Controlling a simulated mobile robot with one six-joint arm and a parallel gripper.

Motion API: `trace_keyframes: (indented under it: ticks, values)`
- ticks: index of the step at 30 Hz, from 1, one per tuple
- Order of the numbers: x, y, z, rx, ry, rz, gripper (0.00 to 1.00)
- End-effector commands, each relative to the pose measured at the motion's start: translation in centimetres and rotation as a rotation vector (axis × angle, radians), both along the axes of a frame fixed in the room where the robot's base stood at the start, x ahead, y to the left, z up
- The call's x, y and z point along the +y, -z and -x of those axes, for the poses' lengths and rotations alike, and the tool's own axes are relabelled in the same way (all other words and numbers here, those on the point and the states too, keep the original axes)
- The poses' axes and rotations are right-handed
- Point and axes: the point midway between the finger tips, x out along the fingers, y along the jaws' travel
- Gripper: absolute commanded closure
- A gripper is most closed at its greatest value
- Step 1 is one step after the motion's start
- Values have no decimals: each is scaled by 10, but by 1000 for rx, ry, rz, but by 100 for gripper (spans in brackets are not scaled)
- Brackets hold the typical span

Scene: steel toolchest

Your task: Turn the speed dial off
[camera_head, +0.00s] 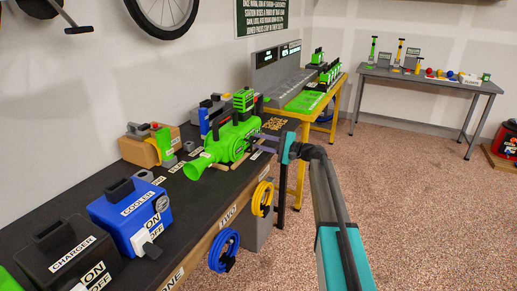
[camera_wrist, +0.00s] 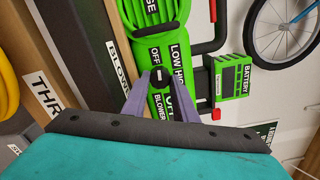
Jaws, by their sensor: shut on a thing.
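The green blower (camera_head: 232,138) lies on the black bench top, its flared nozzle toward the front left in the head view. The wrist view shows its body (camera_wrist: 176,42) close up, with OFF, LOW and HIGH labels around a small dark speed dial (camera_wrist: 160,75). My gripper (camera_head: 257,136) reaches the blower from the right. In the wrist view, my gripper (camera_wrist: 160,76) has its two purple fingers on either side of the dial, shut on it. The fingers partly cover the dial, and I cannot tell which label it points to.
A blue cooler box (camera_head: 135,214) and a black charger box (camera_head: 66,250) stand at the front left of the bench (camera_head: 165,262). Yellow (camera_head: 262,198) and blue (camera_head: 224,250) coils hang on its front. The wrist view shows a green battery (camera_wrist: 234,77) near my fingers.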

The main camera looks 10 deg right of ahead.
Motion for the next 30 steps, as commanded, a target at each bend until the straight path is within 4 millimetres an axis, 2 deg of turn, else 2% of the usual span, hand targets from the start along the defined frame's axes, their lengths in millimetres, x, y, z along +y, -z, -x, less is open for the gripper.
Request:
trace_keyframes:
  ticks: [9, 23, 24, 27, 30]
  values:
    - [-3, 2, 0, -80, 5, 61, 97]
    - [-3, 1, 0, -92, 4, 69, 97]
    - [-3, 1, 0, -92, 4, 69, 71]
    - [-2, 1, 0, -91, 3, 68, 56]
    - [-1, 1, 0, -91, 0, 69, 56]
